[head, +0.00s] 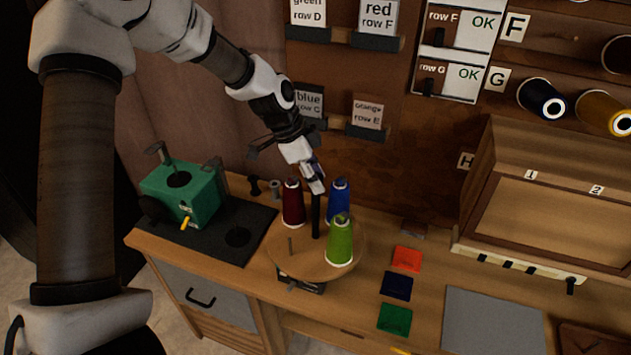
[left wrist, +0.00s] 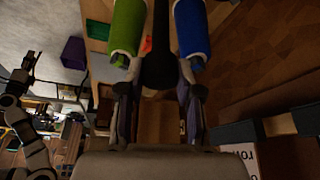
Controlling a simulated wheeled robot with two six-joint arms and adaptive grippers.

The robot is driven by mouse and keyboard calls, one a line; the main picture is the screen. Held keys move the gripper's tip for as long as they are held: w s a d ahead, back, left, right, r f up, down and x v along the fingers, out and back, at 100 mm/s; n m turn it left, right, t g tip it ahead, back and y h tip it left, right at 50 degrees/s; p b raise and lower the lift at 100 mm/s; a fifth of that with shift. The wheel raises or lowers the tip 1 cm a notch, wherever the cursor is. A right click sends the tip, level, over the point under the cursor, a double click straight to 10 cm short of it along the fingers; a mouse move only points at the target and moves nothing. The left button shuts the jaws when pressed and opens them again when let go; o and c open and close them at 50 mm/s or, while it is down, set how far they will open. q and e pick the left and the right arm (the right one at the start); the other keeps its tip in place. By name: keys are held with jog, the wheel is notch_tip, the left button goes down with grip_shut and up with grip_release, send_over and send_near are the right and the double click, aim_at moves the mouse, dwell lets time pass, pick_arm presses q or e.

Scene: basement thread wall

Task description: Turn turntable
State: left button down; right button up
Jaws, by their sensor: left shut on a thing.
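The turntable (head: 300,259) is a round wooden disc on the bench with a black upright post (head: 316,218) at its middle. A dark red cone (head: 292,205), a blue cone (head: 339,201) and a green cone (head: 340,243) of thread stand on it around the post. A thin bare peg (head: 290,246) stands at its front left. My left gripper (head: 315,180) is shut on the top of the post, between the cones. In the left wrist view the post (left wrist: 158,60) lies between the fingers. My right gripper (left wrist: 22,74) shows small at the left there; its jaws are unclear.
A green machine (head: 180,191) on a dark mat stands left of the turntable. Red, dark blue and green squares (head: 394,318) and a grey mat (head: 492,322) lie to the right. A wooden case (head: 530,222) stands at the back right. Labelled card holders (head: 367,115) hang behind.

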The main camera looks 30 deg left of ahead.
pick_arm(q)
jog(key=shift+m+g+b, duration=0.5)
jog(key=shift+m+g, duration=0.1)
jog(key=shift+m, duration=0.9)
jog(key=shift+m+g+h, duration=0.4)
jog(key=shift+m+g, duration=0.1)
jog(key=shift+m, duration=0.9)
jog(key=shift+m+g, duration=0.6)
jog(key=shift+m, duration=0.9)
jog(key=shift+m+g+y, duration=0.3)
jog(key=shift+m+g, duration=0.4)
jog(key=shift+m, duration=1)
jog(key=shift+m+p, duration=0.3)
jog(key=shift+m, duration=0.1)
jog(key=c, duration=0.8)
grip_release()
jog(key=shift+o, duration=0.2)
